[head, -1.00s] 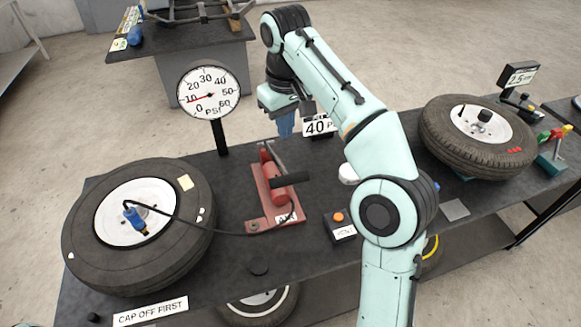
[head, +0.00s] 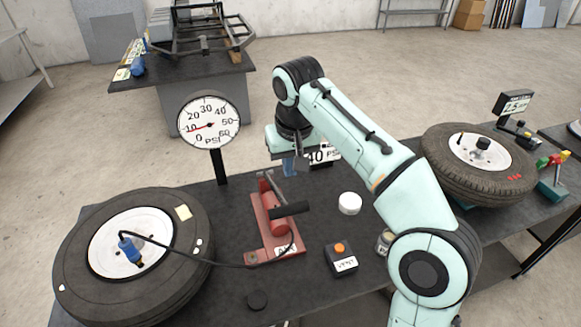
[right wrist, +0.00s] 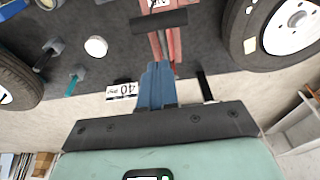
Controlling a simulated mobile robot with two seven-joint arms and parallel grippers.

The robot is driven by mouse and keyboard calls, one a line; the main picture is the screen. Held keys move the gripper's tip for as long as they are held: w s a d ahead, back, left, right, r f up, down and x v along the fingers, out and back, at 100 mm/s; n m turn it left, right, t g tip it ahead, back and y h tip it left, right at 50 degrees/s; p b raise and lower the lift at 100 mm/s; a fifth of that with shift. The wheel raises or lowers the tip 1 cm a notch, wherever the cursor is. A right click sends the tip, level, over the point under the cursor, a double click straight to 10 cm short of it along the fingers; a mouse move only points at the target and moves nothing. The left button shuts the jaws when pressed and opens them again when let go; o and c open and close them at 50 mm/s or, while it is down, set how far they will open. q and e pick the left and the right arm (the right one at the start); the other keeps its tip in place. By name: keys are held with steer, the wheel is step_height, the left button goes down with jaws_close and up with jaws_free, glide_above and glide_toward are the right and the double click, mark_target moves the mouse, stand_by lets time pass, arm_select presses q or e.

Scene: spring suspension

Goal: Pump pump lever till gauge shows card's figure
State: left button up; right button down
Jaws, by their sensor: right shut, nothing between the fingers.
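The red foot pump (head: 275,225) stands on the dark table, its lever with a black handle (head: 289,209) raised at an angle. The round gauge (head: 209,122) on a black post has its red needle near 10 PSI. The card (head: 325,153) reads 40 PSI and is partly hidden behind my right gripper (head: 289,166). That gripper is shut and empty, above and behind the pump. In the right wrist view its blue fingers (right wrist: 157,86) point toward the pump and black handle (right wrist: 158,24), apart from the handle. My left gripper is not in view.
A tyre (head: 135,255) lies at the left with a blue chuck (head: 130,250) on its valve and a black hose to the pump. A box with an orange button (head: 341,259) and a white cap (head: 350,203) lie right of the pump. Another tyre (head: 481,160) is farther right.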

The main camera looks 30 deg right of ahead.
mark_target(289, 205)
steer(key=b+x, duration=0.1)
steer(key=x, duration=0.2)
steer(key=s+x, duration=0.1)
steer(key=x, duration=0.2)
steer(key=b+x, duration=0.1)
steer(key=x, duration=0.2)
steer(key=shift+s+a+f+b, duration=0.2)
steer(key=shift+f+b, duration=0.15)
steer(key=shift+f, duration=0.15)
steer(key=shift+s+f, duration=0.2)
steer(key=shift+f, duration=0.05)
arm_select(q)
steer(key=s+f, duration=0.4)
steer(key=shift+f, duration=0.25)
arm_select(e)
steer(key=shift+w, duration=0.15)
